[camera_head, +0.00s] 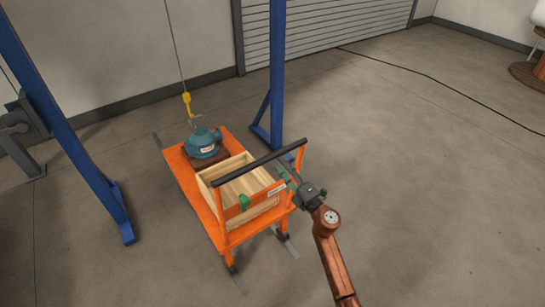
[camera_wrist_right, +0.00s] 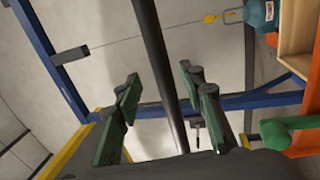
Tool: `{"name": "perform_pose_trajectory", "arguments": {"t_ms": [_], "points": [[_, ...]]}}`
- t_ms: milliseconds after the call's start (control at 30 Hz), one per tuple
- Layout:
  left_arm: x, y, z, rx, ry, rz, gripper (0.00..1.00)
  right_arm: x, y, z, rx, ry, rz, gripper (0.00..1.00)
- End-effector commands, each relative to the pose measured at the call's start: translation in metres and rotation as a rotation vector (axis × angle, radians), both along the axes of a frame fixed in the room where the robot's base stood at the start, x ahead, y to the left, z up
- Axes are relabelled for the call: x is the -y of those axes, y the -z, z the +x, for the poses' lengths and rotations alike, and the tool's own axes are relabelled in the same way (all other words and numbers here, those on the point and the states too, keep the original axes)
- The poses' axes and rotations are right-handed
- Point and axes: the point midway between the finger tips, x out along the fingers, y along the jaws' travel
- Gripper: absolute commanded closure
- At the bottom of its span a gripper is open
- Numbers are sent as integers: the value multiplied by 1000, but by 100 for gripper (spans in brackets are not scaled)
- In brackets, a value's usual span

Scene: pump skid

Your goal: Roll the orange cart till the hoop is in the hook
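The orange cart (camera_head: 177,170) stands between the blue gantry legs, with a black push bar (camera_head: 260,161) across its near end. A teal pump (camera_head: 203,143) sits on a dark block at its far end. The pump's thin wire hoop (camera_wrist_right: 232,16) faces the yellow hook (camera_head: 187,99), which hangs on a cable. The hook (camera_wrist_right: 210,18) appears beside the hoop; I cannot tell whether they touch. My right gripper (camera_head: 287,174) is at the bar's right part. In the wrist view its green-padded fingers (camera_wrist_right: 160,98) are open on both sides of the bar, apart from it. My left gripper is not visible.
A wooden crate (camera_head: 213,184) sits on the cart, with a green knob-like thing (camera_head: 244,202) at its near side. Blue gantry legs (camera_head: 277,80) stand left and right of the cart. A black cable (camera_head: 440,83) lies on the floor at right. The right floor is mostly clear.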

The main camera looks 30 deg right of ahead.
Motion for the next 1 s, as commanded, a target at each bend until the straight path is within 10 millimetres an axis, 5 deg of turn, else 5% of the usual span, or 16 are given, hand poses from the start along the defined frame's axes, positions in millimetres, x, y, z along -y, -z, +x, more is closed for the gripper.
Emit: {"name": "perform_pose_trajectory", "arguments": {"t_ms": [400,767,1000], "points": [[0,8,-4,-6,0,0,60,-6,-10,58,-2,0,5,63],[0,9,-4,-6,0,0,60,-7,-12,64,-2,0,5,63],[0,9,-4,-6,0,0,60,-7,-12,64,-2,0,5,78]]}}
